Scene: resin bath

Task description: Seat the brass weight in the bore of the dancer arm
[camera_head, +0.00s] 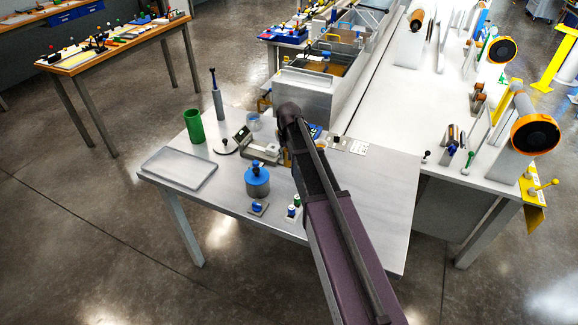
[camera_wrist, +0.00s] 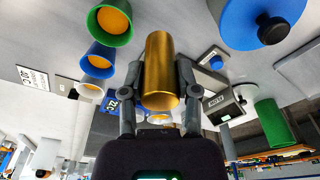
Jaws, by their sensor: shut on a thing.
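In the wrist view my gripper (camera_wrist: 161,78) is shut on the brass weight (camera_wrist: 160,58), a plain gold cylinder, with one finger on each side of it. The weight is held above the grey table (camera_wrist: 160,12). In the head view my arm hides the gripper and the weight. I cannot make out the dancer arm or its bore for certain in either view.
A blue lidded pot (camera_head: 257,182), a green cylinder (camera_head: 194,127) and a shallow tray (camera_head: 180,168) stand on the table. Green and blue cups (camera_wrist: 97,60) are near the weight. A resin bath (camera_head: 305,92) and a long white bench (camera_head: 400,110) lie beyond.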

